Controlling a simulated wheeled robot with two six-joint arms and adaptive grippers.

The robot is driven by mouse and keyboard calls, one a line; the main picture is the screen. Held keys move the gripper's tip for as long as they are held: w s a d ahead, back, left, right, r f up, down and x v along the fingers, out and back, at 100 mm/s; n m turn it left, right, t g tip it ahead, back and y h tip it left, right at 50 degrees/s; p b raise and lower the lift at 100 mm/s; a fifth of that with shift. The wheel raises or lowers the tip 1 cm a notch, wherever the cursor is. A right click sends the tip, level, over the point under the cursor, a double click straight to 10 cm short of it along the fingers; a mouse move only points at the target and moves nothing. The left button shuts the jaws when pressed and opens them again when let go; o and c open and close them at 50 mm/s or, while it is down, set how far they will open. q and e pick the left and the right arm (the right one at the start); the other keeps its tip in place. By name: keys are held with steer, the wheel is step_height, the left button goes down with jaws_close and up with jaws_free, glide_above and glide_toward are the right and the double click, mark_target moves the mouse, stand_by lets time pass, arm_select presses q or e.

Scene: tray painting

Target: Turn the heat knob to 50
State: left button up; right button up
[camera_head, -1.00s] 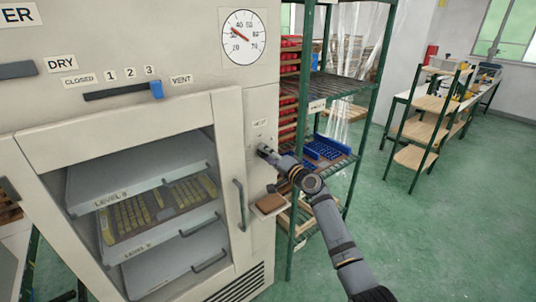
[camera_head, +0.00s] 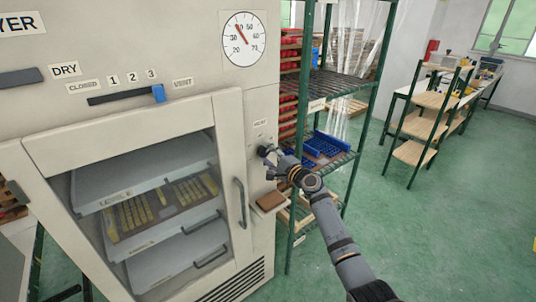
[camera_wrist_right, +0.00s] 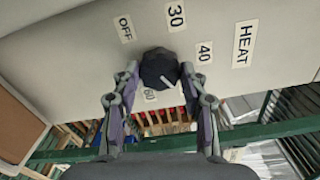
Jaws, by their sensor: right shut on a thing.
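The heat knob (camera_wrist_right: 158,68) is a dark round knob on the dryer's side panel. In the right wrist view, labels OFF, 30 and 40 stand around it, with HEAT (camera_wrist_right: 244,43) off to the right. Its white pointer mark points down and right, between 40 and a partly hidden label (camera_wrist_right: 150,95) that I cannot read for sure. My right gripper (camera_wrist_right: 160,77) is shut on the knob, one finger on each side. In the head view my right gripper (camera_head: 268,153) covers most of the knob. My left gripper is out of view.
The dryer's dial (camera_head: 244,39) has its red needle near 40. The dryer door with its handle (camera_head: 240,203) is beside the knob panel. A green rack (camera_head: 329,85) with blue trays stands close to my right arm. Open green floor lies to the right.

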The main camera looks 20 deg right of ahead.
stand_by(0.4)
steer(key=o, duration=1.1)
steer(key=shift+o, duration=0.2)
steer(key=v, duration=1.2)
